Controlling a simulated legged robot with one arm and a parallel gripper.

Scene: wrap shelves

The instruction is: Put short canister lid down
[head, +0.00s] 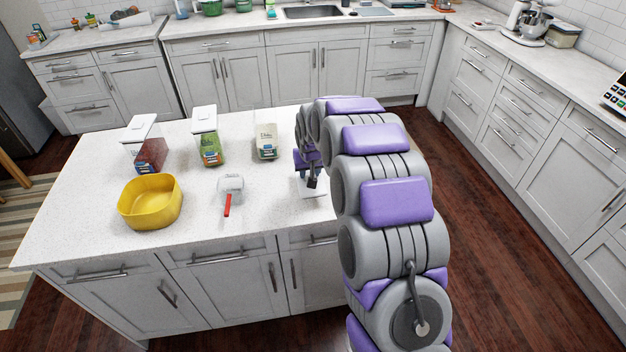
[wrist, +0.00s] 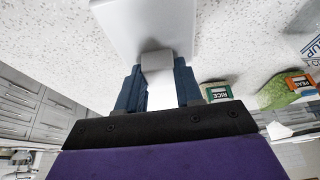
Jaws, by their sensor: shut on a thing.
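My gripper (head: 311,184) is over the right part of the island counter. It is shut on the white square short canister lid (head: 313,192). In the wrist view my gripper's blue fingers (wrist: 157,85) grip the lid's knob, and the flat plate of the lid (wrist: 125,22) extends past them. The lid is close to the counter; I cannot tell whether it touches. The short canister (head: 266,142) of rice stands open to the left of my gripper in the head view. Its green rice label (wrist: 218,95) shows in the wrist view.
Two taller lidded canisters, one green-labelled (head: 209,145) and one dark red (head: 150,153), stand further left on the island counter (head: 85,200). A yellow bowl (head: 140,216) and a red-handled scoop (head: 228,197) are nearer the front edge. The counter around the lid looks clear.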

